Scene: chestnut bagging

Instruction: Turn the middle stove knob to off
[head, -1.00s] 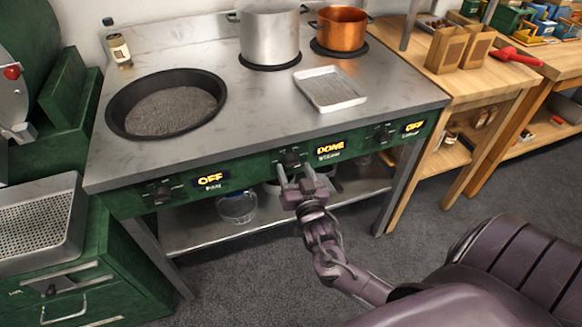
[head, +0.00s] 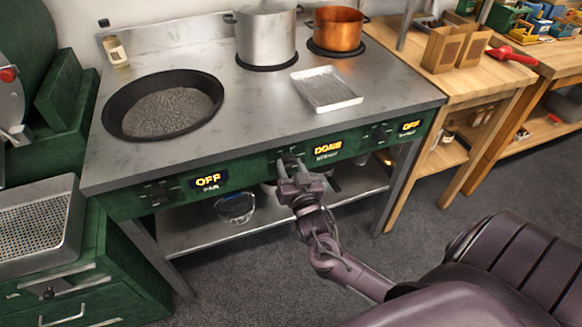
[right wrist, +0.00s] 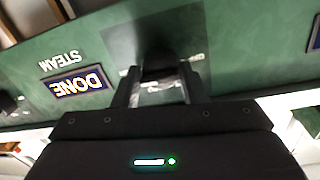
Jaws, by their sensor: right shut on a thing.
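The middle stove knob (right wrist: 158,62) is dark and sits on the green front panel beside a lit display (right wrist: 80,85) reading DONE, with STEAM lettered by it. The display also shows in the head view (head: 328,148). My right gripper (head: 289,162) is at this knob, its fingers on either side of it. In the right wrist view my gripper (right wrist: 157,88) is shut on the knob, which is partly hidden between the fingers. My left gripper is out of view.
The left knob (head: 160,193) and right knob (head: 380,133) stand beside displays reading OFF. On the stove (head: 235,95) are a black pan (head: 110,120), a steel pot (head: 265,40), a copper pot (head: 337,30) and a metal tray (head: 326,90). A wooden table (head: 465,85) adjoins at right.

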